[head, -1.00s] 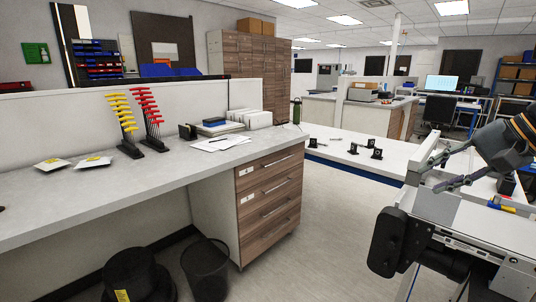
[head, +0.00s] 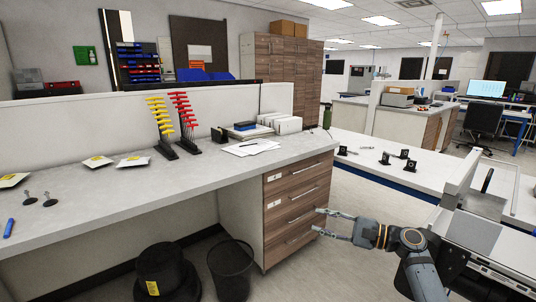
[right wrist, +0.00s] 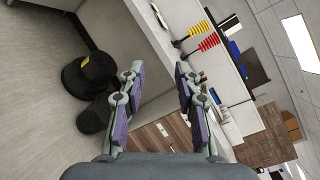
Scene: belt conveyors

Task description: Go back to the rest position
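My right gripper (head: 318,221) reaches in from the lower right in the head view, with its two fingers spread and pointing left. Nothing is between them. In the right wrist view the same gripper (right wrist: 160,70) shows two parted fingers with an empty gap. It hangs in the air in front of the wooden drawers (head: 297,205) of the grey workbench (head: 130,190). I cannot tell the exact distance between them. My left gripper is not in view.
A black bin (head: 231,270) and a round black object (head: 166,272) stand on the floor under the bench. A conveyor (head: 490,255) lies at the lower right, near my right arm. Several small black parts (head: 386,158) lie on the white table behind. Open floor shows between bench and conveyor.

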